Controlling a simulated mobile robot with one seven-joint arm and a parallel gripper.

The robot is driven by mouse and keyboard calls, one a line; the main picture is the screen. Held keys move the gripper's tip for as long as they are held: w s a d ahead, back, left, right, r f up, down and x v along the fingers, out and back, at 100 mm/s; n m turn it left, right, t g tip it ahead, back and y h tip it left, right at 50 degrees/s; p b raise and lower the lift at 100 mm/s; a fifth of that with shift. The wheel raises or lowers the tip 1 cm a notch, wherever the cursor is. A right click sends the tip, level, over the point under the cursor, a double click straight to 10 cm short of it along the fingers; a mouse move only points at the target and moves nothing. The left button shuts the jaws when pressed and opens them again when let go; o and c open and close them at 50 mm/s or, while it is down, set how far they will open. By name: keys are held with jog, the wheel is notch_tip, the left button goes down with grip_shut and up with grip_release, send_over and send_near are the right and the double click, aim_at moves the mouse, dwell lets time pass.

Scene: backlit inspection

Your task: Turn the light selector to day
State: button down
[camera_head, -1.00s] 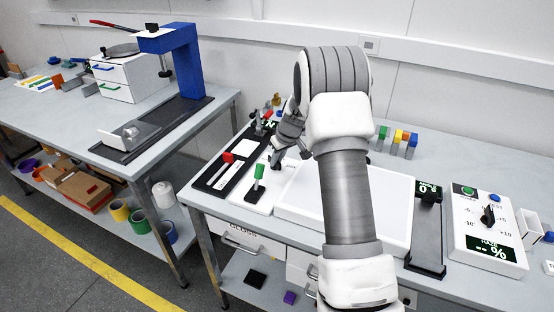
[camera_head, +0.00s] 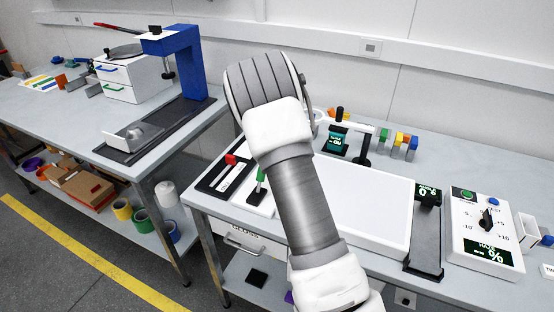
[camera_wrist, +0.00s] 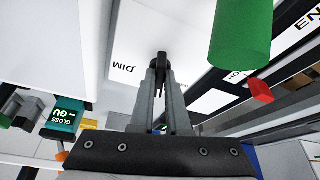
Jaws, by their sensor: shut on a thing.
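The light selector's white panel (camera_wrist: 190,38) fills the upper middle of the wrist view, with the word DIM printed left of a small black knob (camera_wrist: 162,58). My gripper (camera_wrist: 161,78) is shut on this knob, one finger on each side of it. The knob's pointer direction is hard to tell, and no day mark is readable. In the head view my arm hides the gripper and the knob. The near end of the white panel (camera_head: 266,206) shows there, left of my arm.
A green-handled lever (camera_head: 261,180) stands close beside my gripper; its green handle (camera_wrist: 240,35) looms large in the wrist view. A red handle (camera_wrist: 260,91) is farther right. A gloss meter (camera_wrist: 68,116) and the white light table (camera_head: 370,205) lie on the other side.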

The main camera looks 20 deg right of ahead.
jog(key=shift+w+a+m+g+h+p, duration=0.15)
jog(key=shift+m+g+h+p, duration=0.3)
jog(key=shift+m, duration=1.15)
jog(key=c, duration=0.9)
grip_release()
jog(key=v, duration=1.7)
jog(key=shift+a, duration=0.3)
jog(key=shift+r, duration=0.15)
